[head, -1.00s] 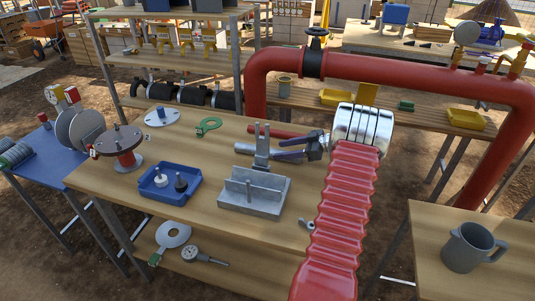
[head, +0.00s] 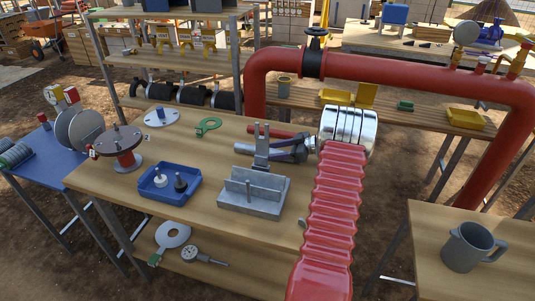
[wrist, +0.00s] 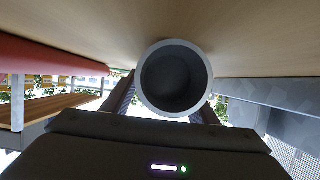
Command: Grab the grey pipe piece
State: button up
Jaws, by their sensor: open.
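The grey pipe piece (head: 243,148) lies on the wooden table behind the grey metal fixture. In the head view its right part is hidden by the fixture's post and my gripper. My gripper (head: 275,150) reaches in from the right, low over the table, with its dark fingers apart at the pipe's right side. In the wrist view the pipe's round open end (wrist: 175,80) faces me, with its hollow inside dark. The fingers of my gripper (wrist: 166,98) are on either side of it. I cannot tell whether they touch it.
The grey fixture (head: 254,195) with its upright post stands just in front of the pipe. A red rod (head: 262,131) lies behind it. A blue tray (head: 169,183) and a red flanged spool (head: 125,157) are to the left. A large red pipe (head: 420,75) rises behind.

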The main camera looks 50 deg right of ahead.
grip_shut()
dwell(0.8)
jog(key=shift+r, duration=0.1)
